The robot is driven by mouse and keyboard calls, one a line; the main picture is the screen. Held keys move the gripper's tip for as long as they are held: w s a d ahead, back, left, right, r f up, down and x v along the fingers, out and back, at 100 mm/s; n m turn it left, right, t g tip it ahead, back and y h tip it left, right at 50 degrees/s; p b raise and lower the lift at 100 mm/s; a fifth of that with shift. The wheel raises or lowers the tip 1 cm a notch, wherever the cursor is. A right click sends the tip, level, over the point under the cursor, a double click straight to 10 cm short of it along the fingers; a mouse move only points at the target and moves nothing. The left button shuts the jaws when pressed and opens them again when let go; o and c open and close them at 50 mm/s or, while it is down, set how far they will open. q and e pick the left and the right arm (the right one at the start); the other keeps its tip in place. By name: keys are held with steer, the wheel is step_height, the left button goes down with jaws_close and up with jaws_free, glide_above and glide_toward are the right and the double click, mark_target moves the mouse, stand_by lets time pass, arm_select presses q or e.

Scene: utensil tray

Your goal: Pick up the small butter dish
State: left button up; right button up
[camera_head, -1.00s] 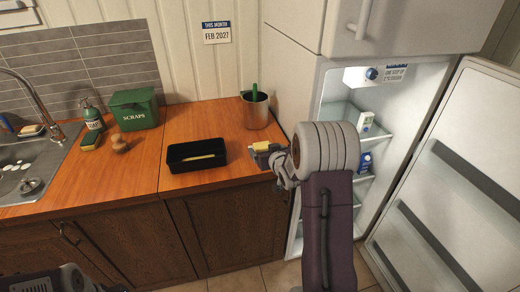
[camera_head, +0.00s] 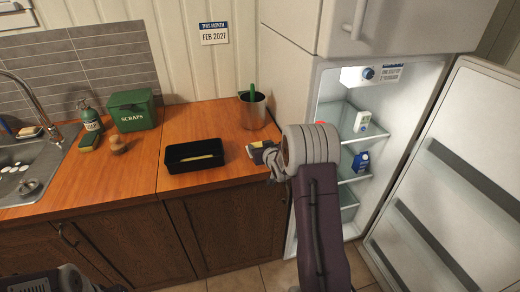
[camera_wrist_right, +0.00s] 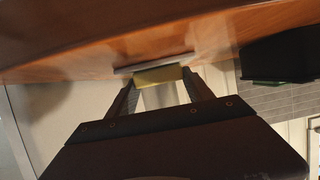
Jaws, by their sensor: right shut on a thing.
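The small butter dish, a yellow block on a thin grey base, is at the counter's right edge in the head view (camera_head: 255,144). It also shows in the right wrist view (camera_wrist_right: 160,77). My right gripper (camera_head: 262,151) is shut on the butter dish; its two fingers stand on either side of the dish in the right wrist view. The dish is close to the wooden counter top, and I cannot tell whether it touches it. My left gripper is out of view; only part of my left arm shows at the lower left.
A black tray (camera_head: 170,161) with a yellow utensil lies just left of the dish. A green scraps bin (camera_head: 132,112) is farther left beside the sink (camera_head: 14,188). The open fridge (camera_head: 335,82) holds several items at the right.

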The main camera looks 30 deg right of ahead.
steer(key=shift+r, duration=0.1)
step_height(320, 180, up, 18)
steer(key=p, duration=0.5)
steer(key=shift+p, duration=0.4)
